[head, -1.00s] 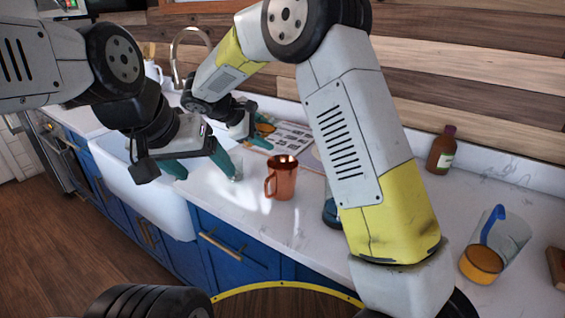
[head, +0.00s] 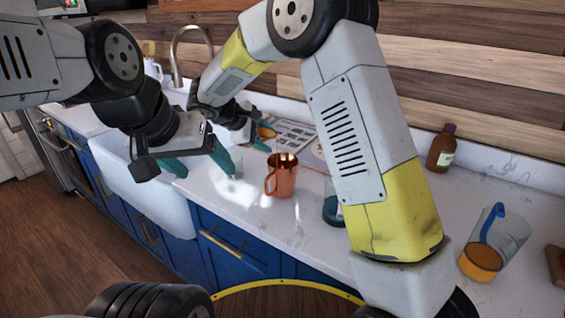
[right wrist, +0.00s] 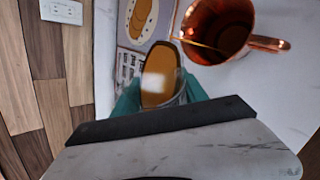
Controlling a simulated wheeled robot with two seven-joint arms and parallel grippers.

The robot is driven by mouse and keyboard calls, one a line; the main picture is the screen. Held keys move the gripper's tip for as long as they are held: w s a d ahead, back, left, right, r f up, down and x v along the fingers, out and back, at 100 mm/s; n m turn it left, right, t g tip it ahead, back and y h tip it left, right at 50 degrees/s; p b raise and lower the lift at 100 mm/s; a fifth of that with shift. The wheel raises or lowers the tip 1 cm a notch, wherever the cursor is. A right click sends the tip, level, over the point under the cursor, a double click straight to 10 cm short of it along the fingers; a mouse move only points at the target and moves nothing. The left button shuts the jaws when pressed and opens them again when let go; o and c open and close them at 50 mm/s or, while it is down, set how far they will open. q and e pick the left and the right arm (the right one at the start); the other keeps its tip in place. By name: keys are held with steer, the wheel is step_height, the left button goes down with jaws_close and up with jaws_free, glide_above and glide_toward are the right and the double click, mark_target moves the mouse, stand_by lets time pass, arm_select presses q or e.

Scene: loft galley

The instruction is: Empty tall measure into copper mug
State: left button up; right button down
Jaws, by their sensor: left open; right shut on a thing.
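The copper mug (head: 281,180) stands upright on the white counter; its open mouth also shows in the right wrist view (right wrist: 215,30). My right gripper (head: 256,132) is shut on the tall measure (head: 266,132), a clear vessel with amber contents, tilted behind and above the mug. In the right wrist view the measure (right wrist: 160,75) lies between the teal fingers. A thin amber stream runs from it into the mug. The mug's fill level is hard to tell. My left gripper (head: 200,162) is open and empty, left of the mug near the sink edge.
A clear jug (head: 507,243) with a blue handle and amber contents stands at the right. A brown bottle (head: 441,150) is near the wall. A dark blue item (head: 332,211) is partly hidden by my right arm. A printed sheet (head: 296,134) lies behind the mug.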

steer(key=shift+w+a+f+m+t+y+p, duration=0.15)
steer(key=shift+f+m+t+y+p, duration=0.35)
steer(key=shift+f, duration=0.55)
stand_by(0.4)
steer(key=shift+f+m+t+y+p, duration=0.2)
steer(key=shift+m+t+y+p, duration=0.1)
steer(key=shift+t+y, duration=0.15)
stand_by(1.1)
steer(key=shift+s+d+r+m+t+y, duration=0.3)
steer(key=shift+d+r+t+y, duration=0.15)
steer(key=shift+r+y, duration=0.1)
stand_by(1.4)
steer(key=shift+s+d+r+m+t+y+b, duration=0.1)
steer(key=shift+r+m+t+y+b, duration=0.7)
steer(key=shift+b, duration=0.45)
stand_by(1.7)
